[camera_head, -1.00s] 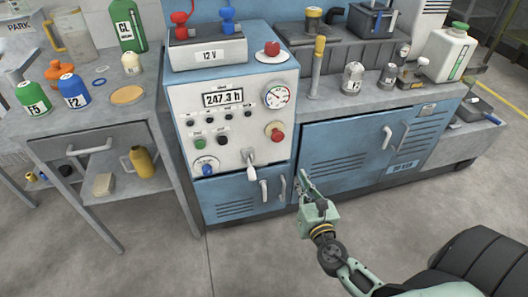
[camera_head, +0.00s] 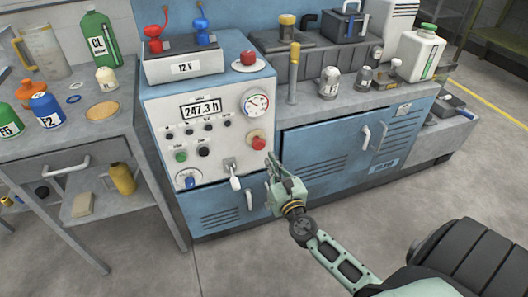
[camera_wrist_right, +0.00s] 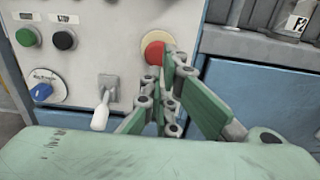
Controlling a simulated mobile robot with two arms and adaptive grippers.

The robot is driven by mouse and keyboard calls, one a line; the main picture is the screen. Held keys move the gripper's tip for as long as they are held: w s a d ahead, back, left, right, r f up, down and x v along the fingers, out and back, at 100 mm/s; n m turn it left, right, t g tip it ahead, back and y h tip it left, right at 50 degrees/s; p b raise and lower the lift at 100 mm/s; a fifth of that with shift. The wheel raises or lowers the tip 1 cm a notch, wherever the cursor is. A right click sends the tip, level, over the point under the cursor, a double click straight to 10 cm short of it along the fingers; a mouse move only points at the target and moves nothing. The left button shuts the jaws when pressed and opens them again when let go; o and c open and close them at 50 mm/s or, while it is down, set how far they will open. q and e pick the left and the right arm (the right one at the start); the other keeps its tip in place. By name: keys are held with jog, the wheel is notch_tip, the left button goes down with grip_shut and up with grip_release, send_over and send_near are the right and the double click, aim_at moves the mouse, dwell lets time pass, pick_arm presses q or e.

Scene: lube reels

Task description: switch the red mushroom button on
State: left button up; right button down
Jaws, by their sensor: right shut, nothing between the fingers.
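The red mushroom button (camera_head: 258,142) sits on a pale yellow ring at the right side of the white control panel (camera_head: 222,148). It also shows in the right wrist view (camera_wrist_right: 153,53), partly covered by the fingertips. My right gripper (camera_head: 270,161) is shut and empty, just right of and below the button in the head view. In the wrist view its fingertips (camera_wrist_right: 172,58) overlap the button's right edge. I cannot tell whether they touch it. My left gripper is not in view.
A blue knob (camera_head: 189,181), green button (camera_head: 181,156) and black button (camera_head: 204,151) are farther left. A gauge (camera_head: 256,102) is above. A red dome (camera_head: 249,58) stands on top. Open floor lies in front.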

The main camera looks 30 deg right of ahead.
aim_at(261, 146)
jog(key=x, duration=0.4)
jog(key=shift+w, duration=0.4)
jog(key=shift+w+d, duration=0.15)
jog(key=shift+w, duration=0.2)
jog(key=shift+w+d, duration=0.1)
jog(key=shift+w, duration=0.25)
jog(key=shift+w+b, duration=0.3)
jog(key=shift+w, duration=0.05)
jog(key=shift+w+d, duration=0.25)
jog(key=shift+w, duration=0.35)
jog(key=shift+r, duration=0.1)
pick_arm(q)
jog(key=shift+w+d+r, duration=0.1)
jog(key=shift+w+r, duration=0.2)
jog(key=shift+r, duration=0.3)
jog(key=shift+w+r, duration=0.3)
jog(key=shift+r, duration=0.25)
